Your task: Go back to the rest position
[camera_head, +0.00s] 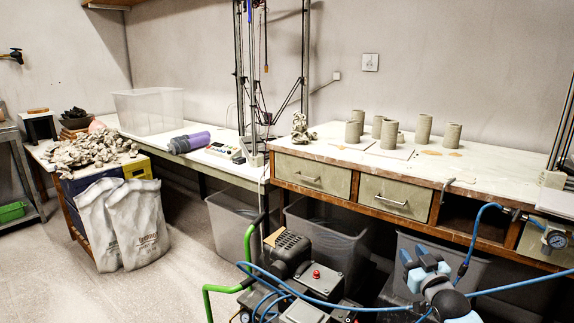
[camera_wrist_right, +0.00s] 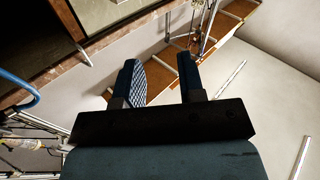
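My right gripper (camera_head: 420,255) is at the lower right of the head view, in front of the workbench and its drawers. It is raised and empty. In the right wrist view its two dark blue fingers (camera_wrist_right: 160,76) stand apart with nothing between them. My left gripper does not show in either view.
The white-topped workbench (camera_head: 470,178) carries several grey clay cylinders (camera_head: 423,128). A compressor with a green handle (camera_head: 290,250) and blue hoses stands in front of it, left of my right gripper. Clear bins are under the bench. Two white sacks (camera_head: 138,225) lean at left; floor (camera_head: 180,285) between is free.

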